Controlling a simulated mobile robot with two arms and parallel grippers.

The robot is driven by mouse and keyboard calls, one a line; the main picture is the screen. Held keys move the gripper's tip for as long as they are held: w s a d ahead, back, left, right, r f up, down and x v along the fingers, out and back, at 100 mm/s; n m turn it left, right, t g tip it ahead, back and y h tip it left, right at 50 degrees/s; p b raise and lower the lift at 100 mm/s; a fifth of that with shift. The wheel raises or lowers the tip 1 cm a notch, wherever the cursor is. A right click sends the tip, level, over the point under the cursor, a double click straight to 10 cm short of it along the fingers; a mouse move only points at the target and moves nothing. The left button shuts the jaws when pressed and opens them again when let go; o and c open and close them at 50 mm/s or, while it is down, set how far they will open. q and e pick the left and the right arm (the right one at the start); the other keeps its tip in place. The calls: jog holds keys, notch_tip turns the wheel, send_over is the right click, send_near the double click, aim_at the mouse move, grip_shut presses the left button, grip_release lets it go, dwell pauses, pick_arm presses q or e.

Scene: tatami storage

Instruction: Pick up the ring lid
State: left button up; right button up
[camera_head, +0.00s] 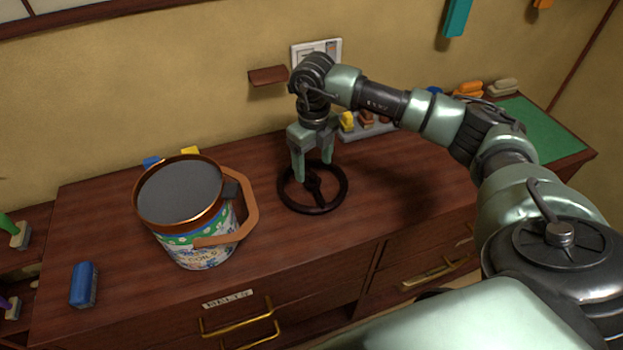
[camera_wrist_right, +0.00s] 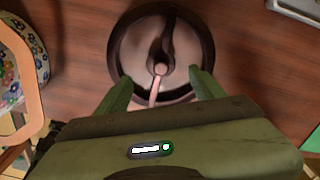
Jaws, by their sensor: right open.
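The ring lid (camera_head: 341,199) is a dark, wheel-like ring with a central knob, lying flat on the wooden cabinet top. In the right wrist view the ring lid (camera_wrist_right: 115,58) shows from above, with its bar and round knob in the middle. My right gripper (camera_head: 314,174) points down over the ring lid with its fingers apart. In the wrist view the right gripper (camera_wrist_right: 158,75) has one finger on each side of the lid's knob, over the ring. I cannot tell whether the fingers touch the lid. My left gripper is not in view.
A patterned pot (camera_head: 185,225) with a copper rim and large orange handle stands left of the lid. A blue block (camera_head: 83,284) lies near the front left. A grey tray (camera_head: 372,133) with small items is behind the lid. A green mat (camera_head: 540,135) lies at right.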

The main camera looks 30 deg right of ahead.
aim_at(313, 174)
jog(key=f, duration=0.1)
jog(key=f+p, duration=0.1)
jog(key=f, duration=0.2)
jog(key=shift+w+d, duration=0.1)
jog(key=shift+w, duration=0.15)
jog(key=shift+f, duration=0.45)
jog(key=c, duration=1.4)
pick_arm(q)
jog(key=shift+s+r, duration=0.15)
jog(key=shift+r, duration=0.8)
pick_arm(e)
jog(key=shift+c, duration=0.2)
jog(key=shift+r, duration=0.15)
